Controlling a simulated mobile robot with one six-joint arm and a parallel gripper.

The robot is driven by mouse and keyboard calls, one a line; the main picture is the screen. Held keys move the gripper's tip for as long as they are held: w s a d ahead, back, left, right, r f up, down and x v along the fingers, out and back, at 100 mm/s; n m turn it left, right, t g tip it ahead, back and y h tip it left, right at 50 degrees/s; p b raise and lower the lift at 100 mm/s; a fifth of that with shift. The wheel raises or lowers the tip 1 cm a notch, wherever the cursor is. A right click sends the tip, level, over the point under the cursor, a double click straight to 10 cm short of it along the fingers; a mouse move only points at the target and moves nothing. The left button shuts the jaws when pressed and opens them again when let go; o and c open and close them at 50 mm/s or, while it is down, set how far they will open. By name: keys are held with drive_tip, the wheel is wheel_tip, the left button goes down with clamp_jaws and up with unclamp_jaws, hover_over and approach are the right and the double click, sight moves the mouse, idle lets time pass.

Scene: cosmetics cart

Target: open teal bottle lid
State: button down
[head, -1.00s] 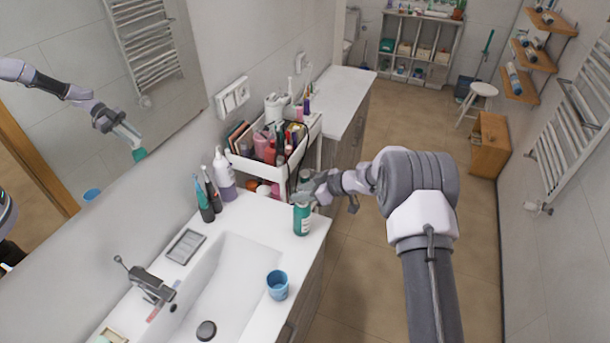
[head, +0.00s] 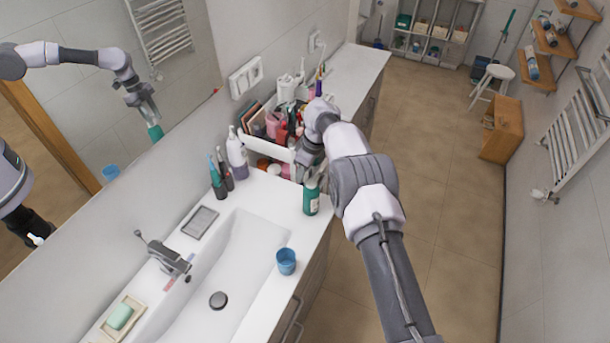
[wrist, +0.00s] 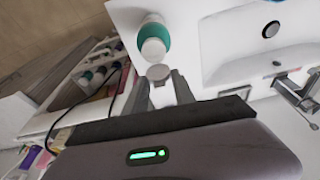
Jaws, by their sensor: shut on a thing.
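The teal bottle (head: 311,200) stands upright near the front edge of the white counter, just beyond the sink. It has a teal body and a pale top. It also shows in the wrist view (wrist: 163,33), just past my fingertips. My gripper (head: 312,172) is directly above the bottle, coming down from the arm. In the wrist view the fingers (wrist: 166,82) are shut on a small round grey lid (wrist: 159,72). The lid lies over or close to the bottle's pale top. I cannot tell whether the two touch.
A white cart (head: 265,149) full of cosmetics stands close behind the bottle. A blue cup (head: 286,261) is near the sink's (head: 245,250) front edge.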

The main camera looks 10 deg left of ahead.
sight(313, 183)
drive_tip(key=shift+f, duration=0.15)
idle(0.4)
drive_tip(key=c, duration=1)
unclamp_jaws()
drive_tip(key=shift+c, duration=0.2)
drive_tip(key=p+v, duration=0.1)
drive_tip(key=v, duration=1.6)
drive_tip(key=shift+r, duration=0.3)
drive_tip(key=shift+w+a, duration=0.1)
